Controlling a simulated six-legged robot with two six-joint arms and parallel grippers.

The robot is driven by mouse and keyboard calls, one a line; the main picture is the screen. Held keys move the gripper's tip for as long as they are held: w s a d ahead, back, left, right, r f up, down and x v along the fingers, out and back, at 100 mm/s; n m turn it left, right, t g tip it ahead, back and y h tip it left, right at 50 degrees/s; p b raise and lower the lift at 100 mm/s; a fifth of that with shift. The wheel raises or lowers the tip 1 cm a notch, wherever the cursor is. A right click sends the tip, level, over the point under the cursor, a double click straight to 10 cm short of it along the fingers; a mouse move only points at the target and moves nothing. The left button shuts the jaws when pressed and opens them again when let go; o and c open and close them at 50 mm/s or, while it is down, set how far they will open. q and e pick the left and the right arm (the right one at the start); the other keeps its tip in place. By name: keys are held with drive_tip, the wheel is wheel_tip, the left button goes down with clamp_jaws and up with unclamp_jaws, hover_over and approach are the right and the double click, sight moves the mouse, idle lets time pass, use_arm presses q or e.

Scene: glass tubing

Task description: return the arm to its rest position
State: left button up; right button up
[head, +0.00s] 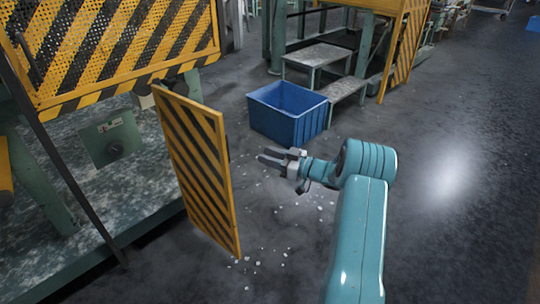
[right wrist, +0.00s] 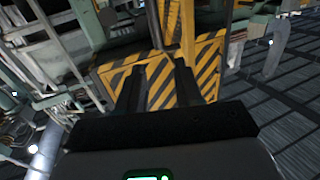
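My right arm (head: 360,240) is teal and reaches up from the bottom right of the head view, bent at the elbow. Its gripper (head: 268,157) points left, with its two fingers apart and nothing visible between them. In the right wrist view the dark fingers (right wrist: 157,85) also stand apart and empty, with a striped yellow and black panel beyond them. My left arm and gripper are not in view.
A striped panel (head: 200,165) hangs open left of the right gripper, apart from it. A blue bin (head: 303,128) stands just behind the gripper, near metal steps (head: 318,54). White bits (head: 258,263) litter the floor. The floor at right (head: 460,170) is clear.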

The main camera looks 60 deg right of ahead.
idle(0.5)
